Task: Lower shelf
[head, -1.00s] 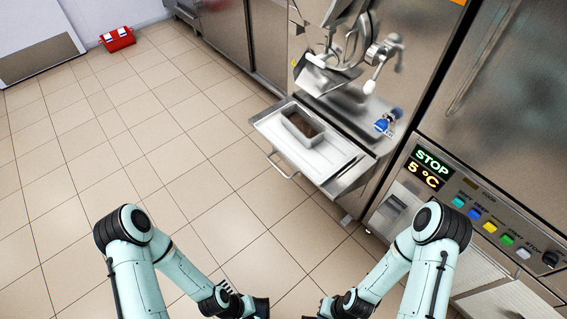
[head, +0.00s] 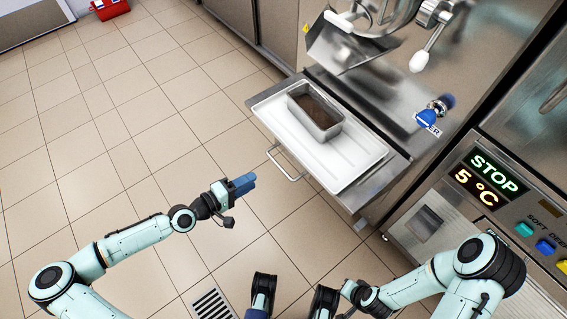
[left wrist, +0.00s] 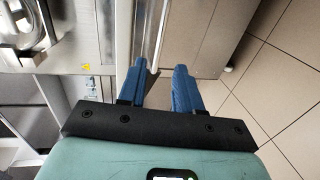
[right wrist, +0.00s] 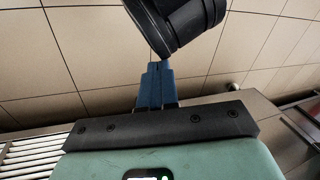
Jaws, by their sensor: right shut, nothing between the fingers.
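The metal shelf (head: 378,182) juts out from the front of the freezer at the centre of the head view, with a bar handle (head: 288,176) on its near side. A white tray (head: 352,163) lies on it, with a metal pan of brown content (head: 318,112) on the tray. My left gripper (head: 247,182) is just left of the handle in the picture and looks apart from it. In the left wrist view its blue fingers (left wrist: 165,72) are spread and hold nothing. My right gripper (right wrist: 154,68) is shut and empty in the right wrist view.
A control panel reading STOP and 5 °C (head: 482,180) stands at right. A blue knob (head: 427,118) and a lever (head: 428,48) are on the freezer front. A red box (head: 110,8) lies far left. Tiled floor left of the shelf is free; a drain grate (head: 212,305) lies below.

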